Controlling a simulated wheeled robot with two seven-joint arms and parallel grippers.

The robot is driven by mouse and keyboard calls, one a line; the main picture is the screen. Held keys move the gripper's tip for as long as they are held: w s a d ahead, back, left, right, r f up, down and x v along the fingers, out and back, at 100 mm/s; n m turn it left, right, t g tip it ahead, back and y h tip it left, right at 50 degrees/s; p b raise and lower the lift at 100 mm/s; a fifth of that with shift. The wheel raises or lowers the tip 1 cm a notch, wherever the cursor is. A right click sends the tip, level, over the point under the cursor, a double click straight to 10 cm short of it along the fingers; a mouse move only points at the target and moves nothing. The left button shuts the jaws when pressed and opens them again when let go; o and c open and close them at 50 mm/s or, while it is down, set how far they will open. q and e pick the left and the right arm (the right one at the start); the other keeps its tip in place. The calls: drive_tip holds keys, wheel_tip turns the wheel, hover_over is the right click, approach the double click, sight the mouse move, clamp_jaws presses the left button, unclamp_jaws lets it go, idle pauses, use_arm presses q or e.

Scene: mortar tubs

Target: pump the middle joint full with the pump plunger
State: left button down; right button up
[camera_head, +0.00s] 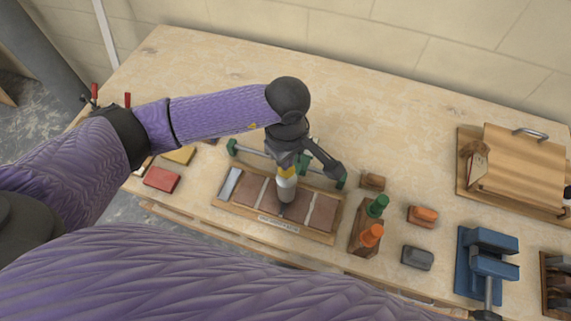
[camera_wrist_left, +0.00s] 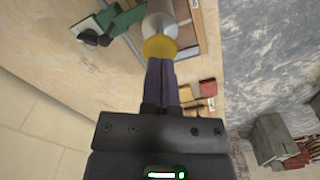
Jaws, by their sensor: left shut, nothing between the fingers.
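A wooden tray (camera_head: 333,237) holds a row of brown tiles (camera_head: 249,189). Pale strips show in the joints left and right of the middle. A pump with a grey-white body (camera_head: 286,189) and a yellow collar (camera_head: 287,171) stands over the middle joint, which it mostly hides. My left gripper (camera_head: 287,158) is directly above the pump, pointing down. In the left wrist view its shut fingers (camera_wrist_left: 161,75) end at the yellow collar (camera_wrist_left: 160,47), with the pump body (camera_wrist_left: 160,18) beyond; I cannot tell whether they touch. My right gripper is not in view.
A green-ended rail (camera_head: 233,147) runs behind the tray. Right of it are a wooden block with green and orange-topped tools (camera_head: 365,239), an orange-topped block (camera_head: 423,215), a grey block (camera_head: 417,257) and a blue vise (camera_head: 487,262). Red (camera_head: 161,179) and yellow blocks lie left.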

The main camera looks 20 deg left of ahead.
use_arm(q)
wheel_tip(320, 180, up, 7)
drive_tip(key=p, duration=0.4)
